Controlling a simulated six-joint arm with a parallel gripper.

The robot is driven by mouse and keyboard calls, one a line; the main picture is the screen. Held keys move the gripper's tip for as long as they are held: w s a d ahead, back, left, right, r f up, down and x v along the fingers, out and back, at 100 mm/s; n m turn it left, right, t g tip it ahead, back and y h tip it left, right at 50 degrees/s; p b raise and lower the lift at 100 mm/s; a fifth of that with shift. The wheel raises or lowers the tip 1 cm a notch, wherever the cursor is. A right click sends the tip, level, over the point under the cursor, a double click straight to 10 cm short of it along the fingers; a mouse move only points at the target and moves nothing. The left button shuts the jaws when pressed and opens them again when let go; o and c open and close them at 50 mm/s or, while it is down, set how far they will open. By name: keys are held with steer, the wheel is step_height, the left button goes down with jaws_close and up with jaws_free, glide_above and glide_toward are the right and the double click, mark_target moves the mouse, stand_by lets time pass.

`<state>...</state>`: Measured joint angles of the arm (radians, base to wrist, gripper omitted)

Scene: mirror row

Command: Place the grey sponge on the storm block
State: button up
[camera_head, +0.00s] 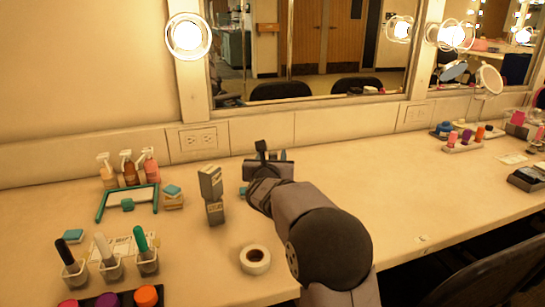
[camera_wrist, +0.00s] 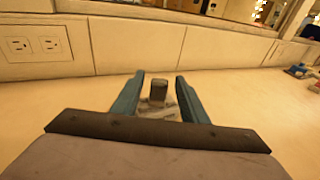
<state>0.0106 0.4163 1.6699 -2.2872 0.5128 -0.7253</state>
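I cannot tell whether that piece is the grey sponge.
Spray bottles (camera_head: 129,168), a green frame (camera_head: 127,188) and a teal sponge on a tan block (camera_head: 173,197) are at left. Cups with brushes (camera_head: 110,262) stand nearer. The counter right of my gripper is mostly clear; the mirror wall is behind.

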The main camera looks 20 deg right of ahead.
steer(key=shift+r, duration=0.15)
steer(key=v, duration=1.2)
steer(key=shift+d, duration=0.15)
steer(key=s+d+r+m+g+p, duration=0.3)
steer(key=s+d+m+g+p, duration=0.6)
steer(key=m+p, duration=0.85)
steer(key=s+a+r+m+g+y+p, duration=0.1)
steer(key=s+a+m+p, duration=0.3)
steer(key=s, duration=0.4)
steer(key=s+a+r+m+g+y+p, duration=0.1)
steer(key=s+a+m+g+y+p, duration=0.2)
steer(key=s+a+m+p, duration=0.2)
steer(key=s+a+m+g+y+p, duration=0.2)
steer(key=s+a+m+p, duration=0.3)
steer(key=s, duration=0.6)
steer(key=shift+s+a+r+p, duration=0.2)
steer(key=shift+a+r+p, duration=0.15)
steer(key=shift+p, duration=0.75)
